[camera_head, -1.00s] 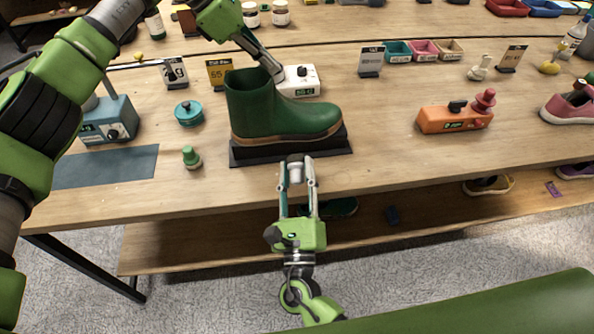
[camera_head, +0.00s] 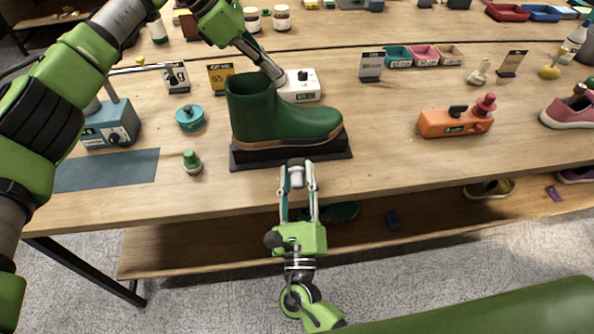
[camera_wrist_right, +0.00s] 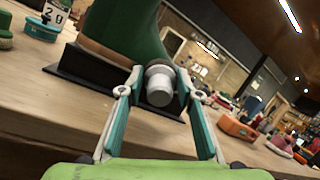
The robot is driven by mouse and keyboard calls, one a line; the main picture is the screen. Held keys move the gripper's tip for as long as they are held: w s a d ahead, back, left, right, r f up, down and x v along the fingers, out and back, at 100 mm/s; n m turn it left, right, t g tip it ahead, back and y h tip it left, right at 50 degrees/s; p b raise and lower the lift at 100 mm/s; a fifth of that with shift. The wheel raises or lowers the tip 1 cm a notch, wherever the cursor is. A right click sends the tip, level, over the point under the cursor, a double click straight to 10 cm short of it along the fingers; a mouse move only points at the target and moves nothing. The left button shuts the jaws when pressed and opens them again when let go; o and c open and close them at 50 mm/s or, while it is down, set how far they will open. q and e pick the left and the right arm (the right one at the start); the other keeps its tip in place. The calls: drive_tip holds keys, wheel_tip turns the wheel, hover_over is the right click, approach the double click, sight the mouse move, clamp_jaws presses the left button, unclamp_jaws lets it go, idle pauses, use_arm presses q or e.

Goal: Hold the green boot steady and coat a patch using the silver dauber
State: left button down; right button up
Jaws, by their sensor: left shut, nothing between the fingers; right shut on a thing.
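The green boot (camera_head: 284,116) stands upright on a black base (camera_head: 333,150) on the table, its toe pointing right in the head view. My left gripper (camera_head: 276,78) is shut at the back edge of the boot's shaft, its tips partly hidden behind the boot. Whether it touches the boot I cannot tell. My right gripper (camera_head: 298,168) is shut on the silver dauber (camera_head: 297,178), in front of the base. In the right wrist view the dauber (camera_wrist_right: 161,87) sits between the fingertips, with the boot (camera_wrist_right: 125,30) behind it.
A small green-capped bottle (camera_head: 192,162) and a teal round tin (camera_head: 190,117) stand left of the boot. A white device (camera_head: 301,86) is close behind it. An orange device (camera_head: 456,118) stands to the right, with bare table between.

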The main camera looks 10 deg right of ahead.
idle(0.4)
drive_tip(key=shift+w+a, duration=2.65)
drive_tip(key=shift+a, duration=0.15)
drive_tip(key=shift+w, duration=1.15)
drive_tip(key=shift+s+d, duration=0.1)
drive_tip(key=shift+d, duration=1.9)
